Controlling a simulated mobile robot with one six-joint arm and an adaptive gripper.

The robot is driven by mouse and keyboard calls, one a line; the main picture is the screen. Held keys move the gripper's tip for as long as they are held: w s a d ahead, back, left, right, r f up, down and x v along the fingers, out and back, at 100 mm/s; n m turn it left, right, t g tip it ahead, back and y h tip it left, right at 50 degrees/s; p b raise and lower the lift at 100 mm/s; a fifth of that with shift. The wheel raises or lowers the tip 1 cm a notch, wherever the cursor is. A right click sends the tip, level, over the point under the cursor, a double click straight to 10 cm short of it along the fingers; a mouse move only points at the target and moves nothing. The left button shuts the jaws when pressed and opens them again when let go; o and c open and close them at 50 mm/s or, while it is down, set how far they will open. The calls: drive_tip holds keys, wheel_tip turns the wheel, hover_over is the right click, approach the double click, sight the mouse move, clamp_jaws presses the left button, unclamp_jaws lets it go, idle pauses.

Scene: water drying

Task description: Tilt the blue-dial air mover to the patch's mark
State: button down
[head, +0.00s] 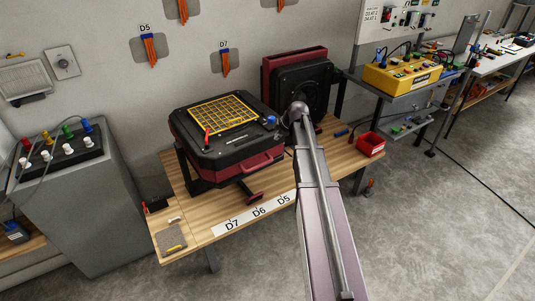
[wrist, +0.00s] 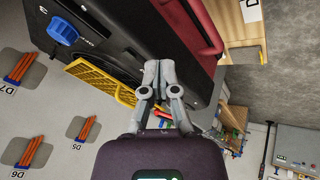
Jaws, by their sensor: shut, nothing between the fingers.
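The air mover with the blue dial is a black box (head: 225,165) with a yellow grille (head: 222,115) and a dark red handle. It rests on the wooden table, its grille facing mostly upward. The blue dial (head: 271,120) is at its right side; it also shows large in the wrist view (wrist: 62,31), near a white numeral. In the wrist view my gripper (wrist: 158,66) is shut and empty, in front of the black housing between grille and red handle; contact cannot be told. My arm hides the gripper in the head view. Orange wall patches (head: 150,50) bear D5 and D7 labels.
A second black and red unit (head: 300,85) stands upright behind, close to my arm. A white strip (head: 258,212) reads D7, D6, D5 along the front. A grey cabinet (head: 75,200) stands left.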

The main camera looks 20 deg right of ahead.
sight(266, 162)
drive_tip(key=a+n+g+p, duration=0.1)
drive_tip(key=n, duration=0.1)
drive_tip(key=a+n+g+h, duration=0.1)
drive_tip(key=n, duration=0.1)
drive_tip(key=s+a+r+n+g+p, duration=0.1)
drive_tip(key=n, duration=0.2)
drive_tip(key=shift+a+r+g+h+p, duration=0.1)
drive_tip(key=shift+a+g+h+p, duration=0.1)
drive_tip(key=shift+g+h+p, duration=0.2)
drive_tip(key=w+f+b, duration=0.1)
drive_tip(key=f+b, duration=0.3)
drive_tip(key=w+f+b, duration=0.1)
drive_tip(key=f+b, duration=0.8)
drive_tip(key=b, duration=0.1)
drive_tip(key=shift+w+a+f, duration=0.3)
drive_tip(key=shift+w+f, duration=0.05)
drive_tip(key=shift+w, duration=0.05)
drive_tip(key=shift+a+f, duration=0.1)
drive_tip(key=shift+f, duration=0.05)
idle(0.6)
